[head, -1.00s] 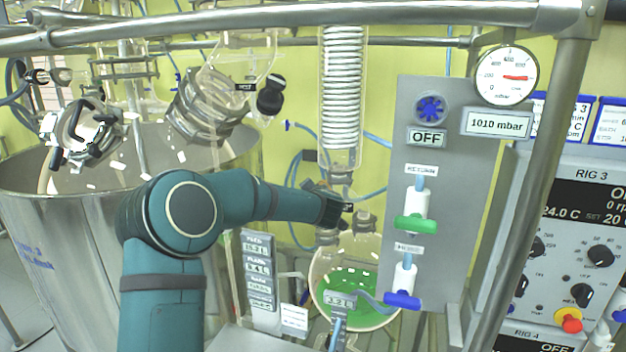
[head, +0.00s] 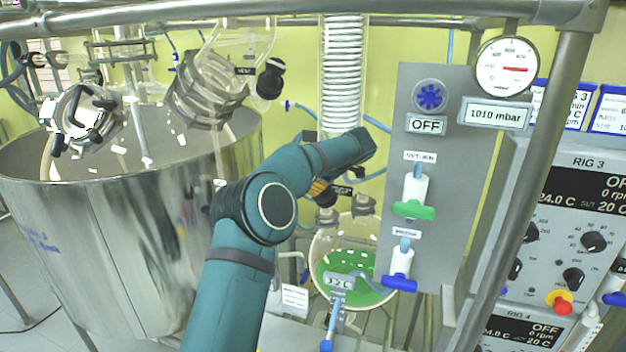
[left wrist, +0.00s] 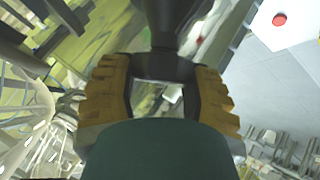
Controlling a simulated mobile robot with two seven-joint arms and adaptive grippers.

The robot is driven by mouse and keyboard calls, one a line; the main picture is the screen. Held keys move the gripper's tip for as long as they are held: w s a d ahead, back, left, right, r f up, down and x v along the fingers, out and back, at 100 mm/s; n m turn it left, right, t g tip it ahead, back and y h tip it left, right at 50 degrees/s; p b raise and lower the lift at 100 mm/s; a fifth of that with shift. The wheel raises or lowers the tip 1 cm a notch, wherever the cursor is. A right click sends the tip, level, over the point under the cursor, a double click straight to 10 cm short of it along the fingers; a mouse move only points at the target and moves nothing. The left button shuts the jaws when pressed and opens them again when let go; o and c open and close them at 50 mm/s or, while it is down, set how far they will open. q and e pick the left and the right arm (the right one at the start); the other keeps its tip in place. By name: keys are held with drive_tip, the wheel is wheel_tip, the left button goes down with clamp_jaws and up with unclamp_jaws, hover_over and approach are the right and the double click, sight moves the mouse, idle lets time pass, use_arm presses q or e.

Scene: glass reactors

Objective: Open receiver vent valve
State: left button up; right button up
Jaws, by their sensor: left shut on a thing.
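The receiver (head: 352,282) is a round clear vessel with green liquid, below the coiled glass condenser (head: 343,75). A small black label (head: 343,190) shows at its neck, too small to read. My left gripper (head: 322,192) is at the receiver's top, mostly hidden behind its own wrist, with a yellow finger pad showing. In the left wrist view, the yellow-padded fingers (left wrist: 163,82) are on either side of a dark part, which I take to be the vent valve handle. The valve's position cannot be made out. My right gripper is not in view.
The grey panel (head: 430,165) with a green-handled valve (head: 413,209) and a blue-handled valve (head: 399,284) stands just right of the receiver. A pressure gauge (head: 506,66) is above. A large steel vessel (head: 120,250) fills the left. A metal frame post (head: 535,170) crosses the right.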

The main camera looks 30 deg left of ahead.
use_arm(q)
drive_tip(key=shift+f+n+g+h, duration=0.1)
drive_tip(key=shift+n+g+h, duration=0.3)
drive_tip(key=shift+n+g, duration=0.4)
drive_tip(key=o, duration=1.2)
